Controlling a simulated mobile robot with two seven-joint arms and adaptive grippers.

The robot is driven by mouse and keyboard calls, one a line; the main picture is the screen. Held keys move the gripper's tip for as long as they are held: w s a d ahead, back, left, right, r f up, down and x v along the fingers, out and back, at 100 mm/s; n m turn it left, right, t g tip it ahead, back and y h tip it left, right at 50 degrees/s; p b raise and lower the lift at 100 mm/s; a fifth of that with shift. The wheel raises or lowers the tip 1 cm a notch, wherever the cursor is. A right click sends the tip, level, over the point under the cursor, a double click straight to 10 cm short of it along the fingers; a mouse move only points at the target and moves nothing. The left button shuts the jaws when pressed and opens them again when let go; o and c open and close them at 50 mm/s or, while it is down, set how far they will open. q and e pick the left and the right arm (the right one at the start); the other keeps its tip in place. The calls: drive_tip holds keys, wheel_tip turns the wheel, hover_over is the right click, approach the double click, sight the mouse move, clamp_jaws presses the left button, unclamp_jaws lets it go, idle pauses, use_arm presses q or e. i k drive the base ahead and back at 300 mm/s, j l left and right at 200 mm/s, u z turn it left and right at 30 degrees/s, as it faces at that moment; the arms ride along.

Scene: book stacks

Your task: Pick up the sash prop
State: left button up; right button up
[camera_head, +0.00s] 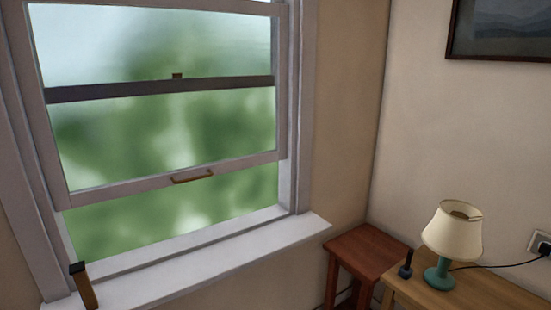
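The window's lower sash (170,140) is raised, with a gap between its bottom rail and the white sill (210,262). A short wooden stick with a dark cap (88,290), which looks like the sash prop, stands slightly tilted at the left end of the sill, beside the window frame. Its lower end is cut off by the bottom edge of the picture. It appears not to touch the raised sash. Neither of my grippers is in view.
A brass handle (193,176) is on the sash's bottom rail. At the right, a reddish stool (366,249) stands beside a wooden table (455,290) bearing a teal lamp (450,240) and a small dark object (406,265). Most of the sill is clear.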

sight(78, 273)
drive_tip(key=u, duration=1.4)
drive_tip(key=i+l, duration=0.1)
drive_tip(key=l, duration=0.2)
drive_tip(key=i+l+u, duration=0.15)
drive_tip(key=l, duration=0.2)
drive_tip(key=i+l, duration=0.1)
drive_tip(key=l, duration=0.2)
drive_tip(key=u, duration=0.05)
